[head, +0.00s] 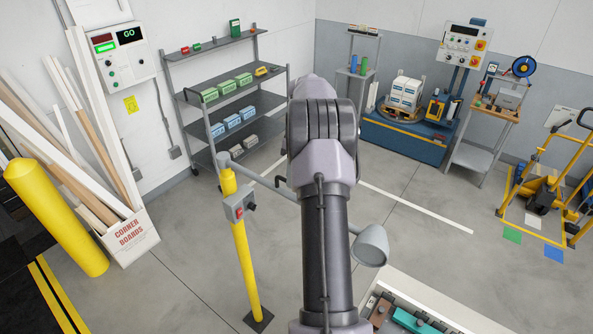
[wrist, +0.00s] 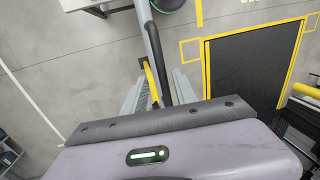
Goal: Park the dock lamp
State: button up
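The dock lamp's grey head (head: 370,245) hangs right of my arm in the head view. Its grey arm (head: 262,179) runs from a yellow post (head: 245,265) and passes behind my arm. A grey box with a red button (head: 239,206) is on the post. In the wrist view, my gripper (wrist: 158,92) has its two fingers apart. A long grey bar (wrist: 154,45), seemingly the lamp's arm, runs between them, with a yellow piece (wrist: 152,82) beside it. Contact cannot be told. My gripper is hidden in the head view.
A wall panel (head: 117,52) reads GO. Shelves (head: 237,100) stand behind the post; corner boards (head: 75,150) and a yellow bollard (head: 55,215) are left. A yellow cart (head: 550,185) stands right. A yellow-edged dark floor panel (wrist: 250,70) shows in the wrist view. The middle floor is mostly clear.

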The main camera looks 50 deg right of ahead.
notch_tip(320, 180, up, 12)
jog(key=d, duration=0.2)
jog(key=shift+d+f, duration=0.25)
jog(key=shift+d, duration=0.05)
jog(key=shift+w+a, duration=0.1)
